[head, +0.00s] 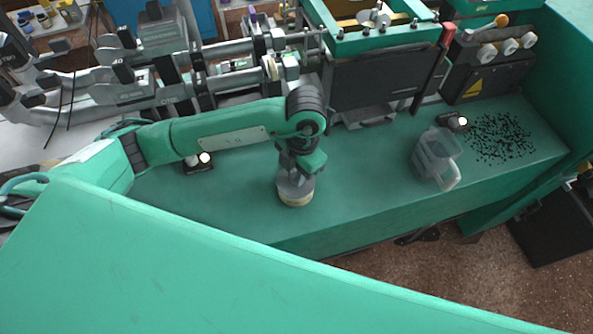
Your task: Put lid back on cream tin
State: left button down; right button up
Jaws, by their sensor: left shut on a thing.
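My left gripper (298,176) points down over the green bench top and is shut on what looks like the lid, whose edges are mostly hidden by the fingers. Directly below it is a small round grey tin (294,196) with a cream-yellow band at its lower edge. The tin stands upright near the bench's front edge. From this angle I cannot tell whether the lid touches the tin or sits a little above it. My right gripper is not in view.
Black pellets (500,138) lie scattered farther right. Machinery lines the back. The bench between tin and pitcher is clear.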

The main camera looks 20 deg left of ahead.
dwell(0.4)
pick_arm(q)
jog(key=c, duration=0.8)
grip_release()
jog(key=shift+r+p, duration=1.95)
jog(key=shift+r, duration=1.55)
grip_shut()
